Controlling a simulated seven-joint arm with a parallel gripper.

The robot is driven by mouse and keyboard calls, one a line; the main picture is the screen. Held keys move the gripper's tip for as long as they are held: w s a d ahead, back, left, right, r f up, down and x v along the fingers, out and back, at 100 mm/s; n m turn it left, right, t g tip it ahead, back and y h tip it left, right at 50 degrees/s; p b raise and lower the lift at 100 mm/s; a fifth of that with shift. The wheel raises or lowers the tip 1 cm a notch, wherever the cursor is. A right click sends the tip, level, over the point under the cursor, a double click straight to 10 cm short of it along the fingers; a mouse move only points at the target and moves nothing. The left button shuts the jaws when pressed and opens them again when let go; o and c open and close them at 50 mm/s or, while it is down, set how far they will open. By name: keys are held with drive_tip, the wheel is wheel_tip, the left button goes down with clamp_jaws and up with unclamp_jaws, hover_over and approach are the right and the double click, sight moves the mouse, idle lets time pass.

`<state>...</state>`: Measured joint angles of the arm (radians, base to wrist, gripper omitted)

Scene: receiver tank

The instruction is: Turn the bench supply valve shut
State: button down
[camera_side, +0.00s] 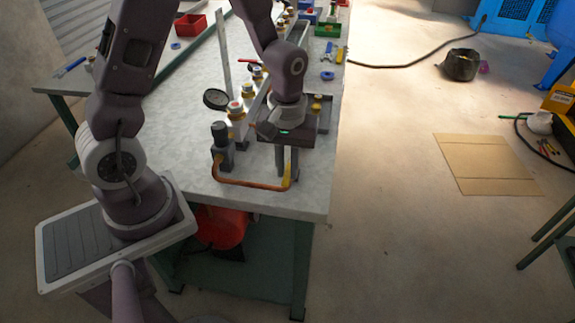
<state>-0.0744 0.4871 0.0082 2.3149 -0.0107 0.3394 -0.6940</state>
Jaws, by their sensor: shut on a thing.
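My gripper (287,176) points straight down over the near end of the bench, its fingers closed at the end of a copper pipe (250,185). A small yellow part, which looks like the handle of the bench supply valve (287,184), shows at the fingertips, and the jaws are shut on it. The fingers hide most of the valve, so its turn angle cannot be read. The copper pipe loops from there left to a dark block with a black knob (221,148).
A row of brass fittings with coloured caps (237,110) runs along the rail behind my gripper. A black round gauge (216,99) stands left of it. Tools (339,55) and bins (327,28) lie farther back. The bench top (315,190) is clear at the front right.

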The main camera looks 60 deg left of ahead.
drive_tip(key=shift+w+d, duration=0.1)
drive_tip(key=w+n, duration=0.1)
drive_tip(key=n, duration=0.1)
drive_tip(key=w+d+n, duration=0.1)
drive_tip(key=n, duration=0.1)
drive_tip(key=shift+d+n, duration=0.15)
drive_tip(key=shift+n, duration=0.15)
drive_tip(key=n, duration=0.1)
drive_tip(key=w+n, duration=0.1)
drive_tip(key=n, duration=0.1)
drive_tip(key=w+n, duration=0.1)
drive_tip(key=shift+w+d+n, duration=0.2)
drive_tip(key=shift+d+n, duration=0.05)
drive_tip(key=shift+n, duration=0.05)
drive_tip(key=n, duration=0.1)
drive_tip(key=w+n, duration=0.1)
drive_tip(key=n, duration=0.1)
drive_tip(key=w+n, duration=0.1)
drive_tip(key=shift+w+a, duration=0.25)
drive_tip(key=shift+w+a+n, duration=0.25)
drive_tip(key=shift+w+n, duration=0.05)
drive_tip(key=shift+n, duration=0.5)
drive_tip(key=shift+w+a+n, duration=0.2)
drive_tip(key=shift+w+n, duration=0.15)
drive_tip(key=shift+n, duration=0.45)
drive_tip(key=shift+w+a+n, duration=0.25)
drive_tip(key=shift+w+n, duration=0.05)
drive_tip(key=shift+n, duration=0.5)
drive_tip(key=c, duration=1.4)
unclamp_jaws()
